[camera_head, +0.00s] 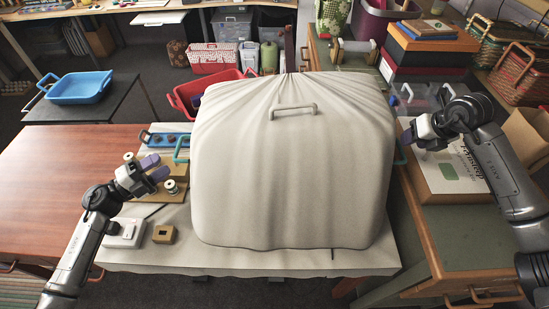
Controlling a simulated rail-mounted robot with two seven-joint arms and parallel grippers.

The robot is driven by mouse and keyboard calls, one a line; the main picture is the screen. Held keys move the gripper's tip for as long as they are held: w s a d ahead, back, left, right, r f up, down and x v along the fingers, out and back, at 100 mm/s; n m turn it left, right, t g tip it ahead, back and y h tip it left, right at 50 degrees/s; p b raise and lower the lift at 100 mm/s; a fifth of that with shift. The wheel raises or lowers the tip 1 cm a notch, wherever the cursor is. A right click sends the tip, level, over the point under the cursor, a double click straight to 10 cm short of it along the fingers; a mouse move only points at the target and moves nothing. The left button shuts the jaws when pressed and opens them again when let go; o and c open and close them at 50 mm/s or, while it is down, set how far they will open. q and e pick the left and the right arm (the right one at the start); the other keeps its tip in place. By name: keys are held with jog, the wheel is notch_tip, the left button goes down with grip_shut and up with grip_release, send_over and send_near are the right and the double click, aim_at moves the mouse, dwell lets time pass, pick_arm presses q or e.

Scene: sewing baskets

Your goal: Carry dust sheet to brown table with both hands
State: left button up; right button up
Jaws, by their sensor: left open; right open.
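The dust sheet (290,165) is a large cream draped shape in the middle, with creases gathered at its top back and a grey handle (293,110) on top. Teal handles stick out at its left side (181,148) and right side (402,152). It stands on a pale cloth-covered table. The brown table (60,185) is at the left, its visible top bare. My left gripper (158,168) is open, just left of the sheet and near the left teal handle. My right gripper (416,142) is open, close to the right teal handle; whether it touches cannot be told.
Wooden spool pieces (172,187), a blue tray (165,140) and a white box (126,233) lie left of the sheet. A red basket (187,98) stands behind it. A blue tub (77,87) is on a dark table. A green workbench (440,225) borders the right side.

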aim_at(175, 155)
pick_arm(q)
jog(key=shift+x, duration=2.8)
pick_arm(e)
jog(key=shift+x, duration=2.85)
jog(key=shift+s, duration=0.1)
pick_arm(q)
grip_shut()
pick_arm(e)
grip_shut()
pick_arm(q)
jog(key=shift+r, duration=0.1)
